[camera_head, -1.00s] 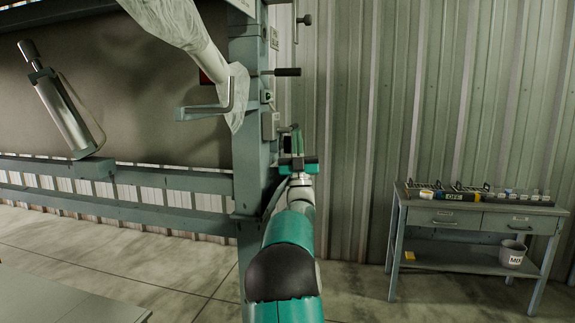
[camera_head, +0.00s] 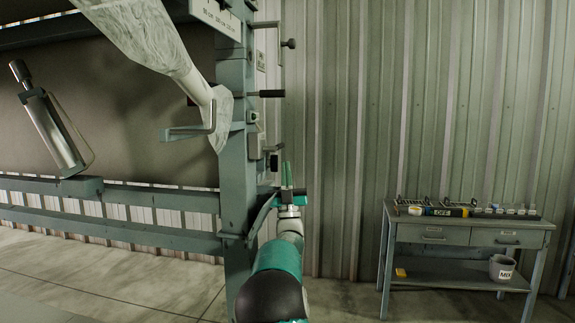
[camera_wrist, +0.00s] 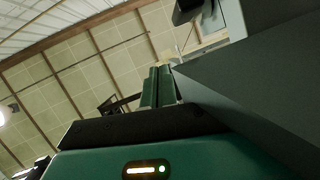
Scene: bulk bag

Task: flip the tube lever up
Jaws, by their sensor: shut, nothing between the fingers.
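My gripper (camera_head: 287,175) is shut and empty, its thin green fingers pointing up just right of the grey post (camera_head: 234,180). In the wrist view the fingers (camera_wrist: 158,87) lie together beside a large grey surface. A black-handled lever (camera_head: 270,94) sticks out level to the right from the post, above my fingertips and apart from them. A smaller black piece (camera_head: 274,161) sits on the post close to the fingertips; I cannot tell if they touch. I cannot tell for certain which one is the tube lever. The pale bag spout (camera_head: 218,112) hangs left of the post.
A crank (camera_head: 288,43) sticks out higher on the post. A grey bracket (camera_head: 185,133) reaches left under the spout. A silver cylinder (camera_head: 50,130) leans at the left. A workbench (camera_head: 470,235) with small items stands at the right. The wall area between post and bench is clear.

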